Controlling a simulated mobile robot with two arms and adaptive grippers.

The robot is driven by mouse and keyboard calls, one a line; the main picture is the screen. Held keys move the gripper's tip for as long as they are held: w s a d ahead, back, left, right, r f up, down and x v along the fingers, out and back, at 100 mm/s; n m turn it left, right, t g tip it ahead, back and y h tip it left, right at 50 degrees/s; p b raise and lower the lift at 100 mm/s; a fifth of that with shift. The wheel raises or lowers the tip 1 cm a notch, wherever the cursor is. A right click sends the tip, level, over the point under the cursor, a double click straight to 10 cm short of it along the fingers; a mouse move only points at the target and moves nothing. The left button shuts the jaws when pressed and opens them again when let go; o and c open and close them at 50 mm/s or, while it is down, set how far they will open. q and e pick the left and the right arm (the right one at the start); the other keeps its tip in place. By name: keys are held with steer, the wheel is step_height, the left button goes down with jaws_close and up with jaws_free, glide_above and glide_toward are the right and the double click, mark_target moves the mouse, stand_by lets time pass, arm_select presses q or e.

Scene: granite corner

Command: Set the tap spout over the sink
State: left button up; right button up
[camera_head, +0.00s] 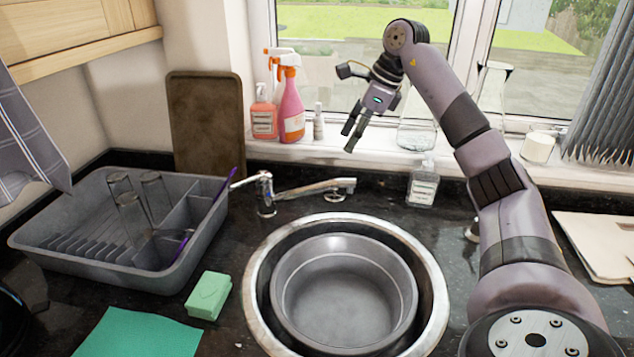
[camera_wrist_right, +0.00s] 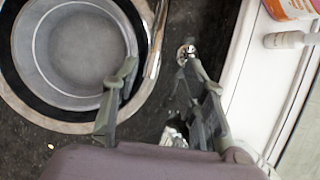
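The chrome tap (camera_head: 265,196) stands on the dark worktop behind the sink, left of its middle. Its spout (camera_head: 318,187) points right, along the back of the round steel sink (camera_head: 259,318); the spout tip appears behind the rim, not over the basin. My right gripper (camera_head: 349,141) hangs above and behind the spout tip, near the window sill, fingers pointing down. In the right wrist view my right gripper (camera_wrist_right: 160,66) has its fingers apart, with chrome tap parts (camera_wrist_right: 186,52) seen beyond and partly hidden by the right finger. My left gripper is out of view.
A grey round bowl (camera_head: 345,290) sits in the sink. A soap bottle (camera_head: 423,185) stands right of the spout tip. Spray bottles (camera_head: 290,105) and a glass flask (camera_head: 416,130) stand on the sill. A dish rack (camera_head: 60,255) and green sponge (camera_head: 208,296) lie left.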

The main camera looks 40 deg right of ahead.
mark_target(328, 182)
steer(key=x, duration=0.4)
steer(key=s+x, duration=0.1)
steer(key=x, duration=0.1)
steer(key=shift+w+a+f, duration=0.1)
steer(key=shift+a+f, duration=0.05)
steer(key=shift+f, duration=0.1)
steer(key=p+x, duration=0.1)
steer(key=x, duration=0.8)
steer(key=shift+w+r, duration=0.1)
steer(key=shift+w, duration=0.1)
steer(key=shift+w+f, duration=0.2)
steer(key=shift+f, duration=0.2)
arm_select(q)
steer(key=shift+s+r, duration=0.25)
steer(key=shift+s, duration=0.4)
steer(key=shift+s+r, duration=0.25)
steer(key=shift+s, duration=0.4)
arm_select(e)
jaws_close()
